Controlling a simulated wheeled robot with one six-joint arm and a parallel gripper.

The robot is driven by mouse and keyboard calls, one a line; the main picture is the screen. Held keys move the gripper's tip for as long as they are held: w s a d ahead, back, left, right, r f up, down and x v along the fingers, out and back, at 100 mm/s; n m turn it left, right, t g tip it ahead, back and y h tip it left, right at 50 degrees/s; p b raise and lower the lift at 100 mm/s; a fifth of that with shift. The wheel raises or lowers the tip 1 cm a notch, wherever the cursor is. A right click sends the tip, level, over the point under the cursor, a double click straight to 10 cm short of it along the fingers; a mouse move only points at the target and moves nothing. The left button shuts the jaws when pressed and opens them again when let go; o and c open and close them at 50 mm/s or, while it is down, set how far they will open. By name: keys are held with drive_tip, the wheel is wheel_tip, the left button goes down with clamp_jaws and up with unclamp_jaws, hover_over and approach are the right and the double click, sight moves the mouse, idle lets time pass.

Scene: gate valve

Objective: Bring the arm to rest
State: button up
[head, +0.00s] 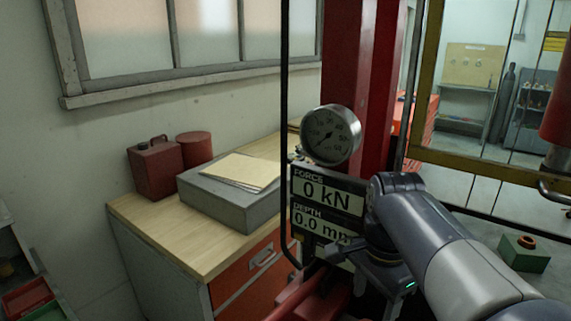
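My arm (440,240) reaches in from the lower right and bends downward at the wrist, in front of the lower right of a display panel (325,192). My gripper (383,280) hangs below the wrist, with a small green light on its housing. Its fingers cannot be made out, so I cannot tell whether it is open or holds anything. The panel reads force 0 kN and depth 0.0 mm, its right edge partly covered by my arm. A round dial gauge (330,135) sits above it. No gate valve can be made out.
A red column (355,60) stands behind the gauge. At left, a wood-topped cabinet (150,235) bears a grey box (225,203) with papers, a red can (155,168) and a red cylinder (194,147). A yellow frame (480,165) and a green block (523,254) are at right.

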wheel_tip(320, 180, down, 7)
drive_tip(key=shift+f, duration=0.1)
drive_tip(key=n+b, duration=0.1)
drive_tip(key=n, duration=0.4)
drive_tip(key=shift+b, duration=0.3)
drive_tip(key=n+b, duration=0.1)
drive_tip(key=n, duration=0.3)
drive_tip(key=shift+n+b, duration=0.3)
drive_tip(key=shift+b, duration=0.05)
drive_tip(key=n+b, duration=0.1)
drive_tip(key=n, duration=0.2)
drive_tip(key=shift+n+b, duration=0.3)
drive_tip(key=shift+n, duration=0.1)
drive_tip(key=n+b, duration=0.2)
drive_tip(key=n, duration=0.2)
drive_tip(key=shift+r+n, duration=0.4)
drive_tip(key=shift+r, duration=0.9)
drive_tip(key=shift+s+f, duration=0.1)
